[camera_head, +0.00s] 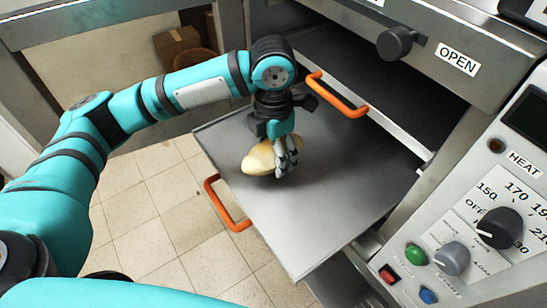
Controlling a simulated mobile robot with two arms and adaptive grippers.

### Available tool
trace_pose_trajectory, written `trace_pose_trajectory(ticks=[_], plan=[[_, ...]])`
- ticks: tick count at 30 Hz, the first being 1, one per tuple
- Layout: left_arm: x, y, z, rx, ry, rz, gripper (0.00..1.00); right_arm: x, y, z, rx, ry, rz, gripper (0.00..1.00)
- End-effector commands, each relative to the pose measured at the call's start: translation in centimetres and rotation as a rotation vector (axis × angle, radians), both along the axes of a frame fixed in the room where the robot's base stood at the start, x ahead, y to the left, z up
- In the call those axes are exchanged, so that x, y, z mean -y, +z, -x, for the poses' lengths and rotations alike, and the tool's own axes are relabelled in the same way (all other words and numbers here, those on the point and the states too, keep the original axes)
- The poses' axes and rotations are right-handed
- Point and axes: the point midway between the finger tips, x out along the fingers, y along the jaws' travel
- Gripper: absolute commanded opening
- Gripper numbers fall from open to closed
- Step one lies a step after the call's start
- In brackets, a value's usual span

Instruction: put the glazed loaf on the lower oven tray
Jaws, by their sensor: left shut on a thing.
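A pale yellow loaf (259,160) shows in the head view, over the middle left of the pulled-out lower oven tray (320,225). My left gripper (286,158) points down and is shut on the loaf at its right end. Its fingers hide part of the loaf. I cannot tell whether the loaf touches the tray. The lower tray is flat grey metal with an orange handle (226,207) at its left edge. My right gripper is not in view.
A second orange handle (338,96) is just above the lower tray, right of my left wrist. The oven's control panel (470,225) with knobs and buttons stands at the right. A cardboard box (177,46) is on the floor behind. The tray's front half is clear.

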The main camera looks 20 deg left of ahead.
Motion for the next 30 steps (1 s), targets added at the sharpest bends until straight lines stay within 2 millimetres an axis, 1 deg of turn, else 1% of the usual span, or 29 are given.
trace_pose_trajectory(ticks=[5,9,14,19,20,25,30], plan=[[-0.1,-1.9,0.1,-0.005,0.000,-0.002,0.26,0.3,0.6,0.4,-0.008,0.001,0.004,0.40],[-0.1,-3.4,0.1,-0.002,0.000,-0.002,0.26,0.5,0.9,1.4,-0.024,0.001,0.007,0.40],[-0.1,-3.5,0.0,0.000,0.000,-0.001,0.26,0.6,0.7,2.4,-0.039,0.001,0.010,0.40],[-0.1,-3.8,0.0,0.000,0.000,-0.001,0.26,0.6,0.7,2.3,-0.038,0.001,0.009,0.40],[-0.1,-3.8,0.1,0.000,0.000,-0.001,0.70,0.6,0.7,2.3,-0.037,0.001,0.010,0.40],[-0.1,-3.8,0.1,-0.002,0.000,-0.001,0.92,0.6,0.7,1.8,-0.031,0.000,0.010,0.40],[-0.1,-3.8,0.1,-0.002,0.000,-0.001,0.92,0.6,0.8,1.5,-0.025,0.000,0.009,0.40]])
